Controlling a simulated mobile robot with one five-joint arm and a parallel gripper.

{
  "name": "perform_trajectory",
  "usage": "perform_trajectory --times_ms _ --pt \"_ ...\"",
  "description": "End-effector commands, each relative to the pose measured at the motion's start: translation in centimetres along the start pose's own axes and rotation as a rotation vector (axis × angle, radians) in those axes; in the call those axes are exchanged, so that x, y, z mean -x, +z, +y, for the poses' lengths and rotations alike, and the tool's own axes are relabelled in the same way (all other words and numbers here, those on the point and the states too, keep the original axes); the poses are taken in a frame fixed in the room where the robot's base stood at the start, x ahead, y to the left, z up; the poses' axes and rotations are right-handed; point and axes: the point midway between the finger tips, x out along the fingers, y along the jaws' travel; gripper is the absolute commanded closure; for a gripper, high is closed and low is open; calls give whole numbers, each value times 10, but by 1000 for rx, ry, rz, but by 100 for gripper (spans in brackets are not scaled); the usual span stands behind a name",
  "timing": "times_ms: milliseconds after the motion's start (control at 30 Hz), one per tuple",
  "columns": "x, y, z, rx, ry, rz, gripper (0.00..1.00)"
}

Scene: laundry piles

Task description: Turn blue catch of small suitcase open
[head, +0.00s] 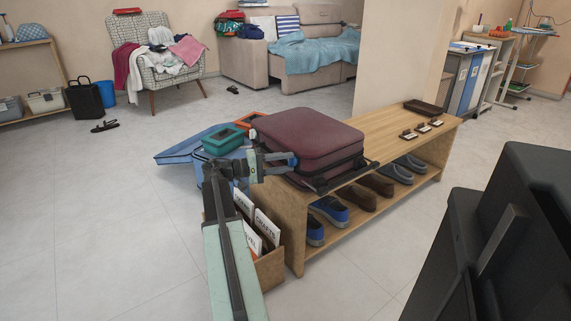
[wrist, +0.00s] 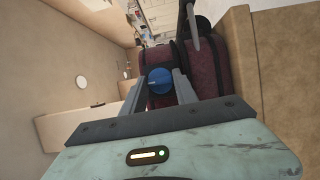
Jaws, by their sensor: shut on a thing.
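The small suitcase (head: 308,135) is dark red with black trim and lies flat on the wooden bench. In the wrist view its side (wrist: 205,65) fills the upper middle. The blue catch (wrist: 159,80) is a round knob on that side, between my two fingers. My gripper (wrist: 160,90) is shut on the blue catch. In the head view my gripper (head: 284,162) reaches the suitcase's left side, and the catch is hard to make out there. I cannot tell how far the catch is turned.
The wooden bench (head: 375,150) holds shoes on its lower shelf and a dark tray (head: 425,107) with small tags at its far end. A box of cards (head: 268,265) stands at its near end. Open floor lies left.

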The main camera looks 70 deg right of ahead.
Motion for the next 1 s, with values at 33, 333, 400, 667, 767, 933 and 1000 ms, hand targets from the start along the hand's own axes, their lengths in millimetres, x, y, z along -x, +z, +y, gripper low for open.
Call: perform_trajectory --times_ms 33,333,400,667,767,933,1000 --pt "-1 1 -1 1 -2 -4 100" --pt "-1 1 0 0 -2 -4 44" --pt "-1 1 0 0 -2 -3 44" --pt "2 0 0 -1 -1 0 44" --pt "16 0 0 -1 -1 2 44" --pt "51 0 0 -1 -1 1 44" --pt "62 0 0 0 -1 1 44"
